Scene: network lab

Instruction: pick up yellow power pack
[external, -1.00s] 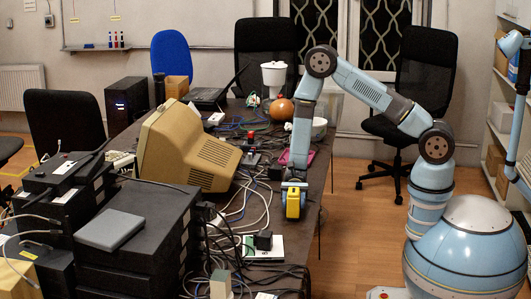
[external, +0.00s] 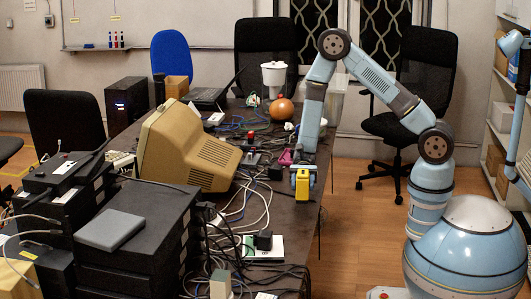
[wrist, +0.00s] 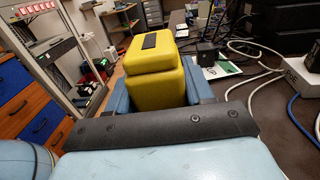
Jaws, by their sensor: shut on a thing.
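The yellow power pack (external: 302,185) is in my gripper (external: 302,174) near the right edge of the table, in the external view. In the wrist view the power pack (wrist: 155,70) is a yellow block with a dark strip on its upper part. My gripper (wrist: 158,88) has its blue fingers on both sides of it and is shut on it. Whether the pack touches the table cannot be told. Its lower part is hidden in the wrist view.
The dark table (external: 300,225) is crowded with cables. A beige monitor (external: 185,147) stands left of my gripper. A small black box (external: 263,240) and a white-green card (external: 277,250) lie nearer the front. Open floor (external: 355,225) lies right of the table.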

